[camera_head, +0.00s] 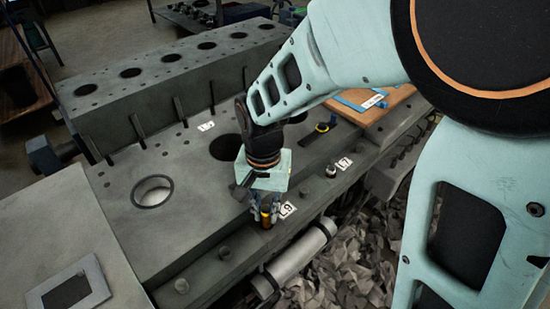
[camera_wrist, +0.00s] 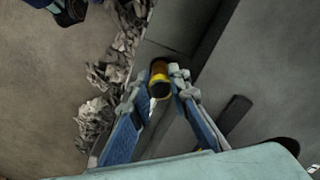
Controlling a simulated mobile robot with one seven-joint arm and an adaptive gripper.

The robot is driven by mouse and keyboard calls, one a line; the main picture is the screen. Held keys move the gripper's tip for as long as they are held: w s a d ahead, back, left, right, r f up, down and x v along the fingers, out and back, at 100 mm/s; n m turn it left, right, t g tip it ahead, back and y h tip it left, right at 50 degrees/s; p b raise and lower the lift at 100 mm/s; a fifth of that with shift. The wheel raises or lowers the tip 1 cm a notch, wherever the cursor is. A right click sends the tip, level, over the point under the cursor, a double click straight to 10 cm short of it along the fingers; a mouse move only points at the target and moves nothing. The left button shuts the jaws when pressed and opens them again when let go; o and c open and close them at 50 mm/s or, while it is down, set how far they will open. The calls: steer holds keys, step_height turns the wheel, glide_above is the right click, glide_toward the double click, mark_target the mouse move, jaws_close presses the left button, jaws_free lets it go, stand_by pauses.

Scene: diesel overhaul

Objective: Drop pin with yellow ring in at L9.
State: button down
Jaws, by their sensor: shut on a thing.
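The pin with the yellow ring (camera_wrist: 159,80) is between the blue fingers of my gripper (camera_wrist: 159,92) in the wrist view. My gripper is shut on it. In the head view, my gripper (camera_head: 265,207) points down at the front ledge of the engine block, and the pin (camera_head: 267,215) shows below the fingers as a dark body with a yellow-orange band. The label (camera_head: 287,209), which appears to read L9, is just right of the pin. The hole there is hidden, and I cannot tell whether the pin's lower end is in it.
The grey block (camera_head: 110,205) has large bores and several upright studs. A label L7 (camera_head: 344,163) is farther right on the ledge, near a short pin (camera_head: 331,171). A yellow-marked part (camera_head: 322,127) lies by a wooden board (camera_head: 392,98). A silver cylinder (camera_head: 300,250) runs below the ledge.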

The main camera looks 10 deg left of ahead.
steer(key=shift+f+b, duration=0.8)
steer(key=shift+f, duration=0.4)
steer(key=shift+f, duration=0.15)
steer(key=shift+f+b, duration=0.3)
steer(key=shift+b, duration=0.05)
steer(key=c, duration=1.4)
jaws_free()
steer(key=shift+o, duration=0.2)
steer(key=shift+r, duration=0.1)
steer(key=shift+r, duration=0.1)
steer(key=shift+a+r+p, duration=0.1)
steer(key=shift+r+p, duration=2.7)
steer(key=shift+r, duration=0.65)
